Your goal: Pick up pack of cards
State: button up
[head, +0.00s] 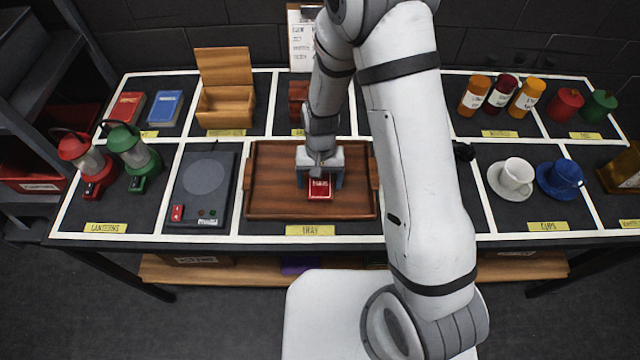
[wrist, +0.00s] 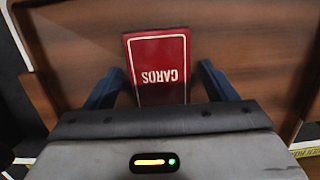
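The pack of cards (head: 320,189) is a small red box that lies in the wooden tray (head: 275,205). It also shows in the wrist view (wrist: 158,62), with the word CARDS upside down. My gripper (head: 320,180) is over the tray at the pack. In the wrist view its two blue fingers (wrist: 158,85) stand apart, one on each side of the pack, with a gap showing on both sides. The near end of the pack is hidden behind the gripper body.
The tray has raised handles at its left and right ends. A dark device with a round plate (head: 205,180) is left of it. A wooden box (head: 225,105) with its lid up stands behind. Cups (head: 515,175) are at the right, lanterns (head: 130,150) at the left.

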jog(key=c, duration=0.9)
jog(key=shift+c, duration=0.2)
jog(key=shift+r, duration=0.15)
